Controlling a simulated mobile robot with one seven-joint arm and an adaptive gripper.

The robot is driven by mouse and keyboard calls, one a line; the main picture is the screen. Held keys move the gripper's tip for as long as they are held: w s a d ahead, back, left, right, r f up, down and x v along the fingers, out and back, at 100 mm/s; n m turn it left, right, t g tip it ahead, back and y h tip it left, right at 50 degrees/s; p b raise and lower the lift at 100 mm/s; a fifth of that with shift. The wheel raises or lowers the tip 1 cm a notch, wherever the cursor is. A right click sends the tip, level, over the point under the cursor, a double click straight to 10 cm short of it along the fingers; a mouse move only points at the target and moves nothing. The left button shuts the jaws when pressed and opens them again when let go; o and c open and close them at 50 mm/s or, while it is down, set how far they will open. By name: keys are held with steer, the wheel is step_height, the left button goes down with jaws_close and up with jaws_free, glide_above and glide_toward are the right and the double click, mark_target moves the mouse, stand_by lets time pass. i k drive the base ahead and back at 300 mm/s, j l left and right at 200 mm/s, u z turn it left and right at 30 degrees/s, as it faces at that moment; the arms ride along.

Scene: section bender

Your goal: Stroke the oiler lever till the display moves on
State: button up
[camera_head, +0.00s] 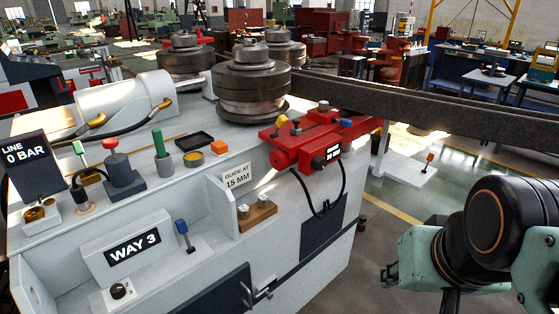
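A white console with a black display reading "WAY 3" (132,246) stands on the front ledge of the machine. A short upright lever with a blue handle (181,227) stands just right of it, on the same ledge. No label marks it as the oiler lever. Another display reads "LINE 0 BAR" (29,152) at the far left, with a green-tipped thin lever (79,147) near it. My gripper (388,274) is at the lower right, well apart from these levers. Only a small dark part shows at the teal arm end, and its fingers cannot be made out.
A red-knobbed block (122,173), a green-handled post (159,145) and a dark tray (194,138) stand on the machine top. Steel rollers (250,75) and a red unit (318,133) are behind. A long dark bar (420,105) extends right. Open floor lies below it.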

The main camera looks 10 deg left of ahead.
mark_target(181, 225)
steer(key=j+z, duration=0.2)
steer(key=z, duration=0.2)
steer(key=k+j+z, duration=0.1)
steer(key=z, duration=0.25)
steer(key=k+j, duration=0.2)
steer(key=j, duration=0.25)
steer(key=k+j, duration=0.15)
steer(key=j, duration=0.3)
steer(key=k+j, duration=0.2)
steer(key=j, duration=0.2)
steer(key=k+j, duration=0.2)
steer(key=j, duration=0.25)
steer(key=k+j, duration=0.15)
steer(key=j, duration=0.3)
steer(key=k+j, duration=0.2)
steer(key=j, duration=0.25)
steer(key=k+j, duration=0.2)
steer(key=j, duration=0.25)
steer(key=k+j, duration=0.15)
steer(key=j, duration=0.25)
steer(key=l+u, duration=0.2)
steer(key=u, duration=0.25)
steer(key=l+u, duration=0.15)
steer(key=u, duration=0.3)
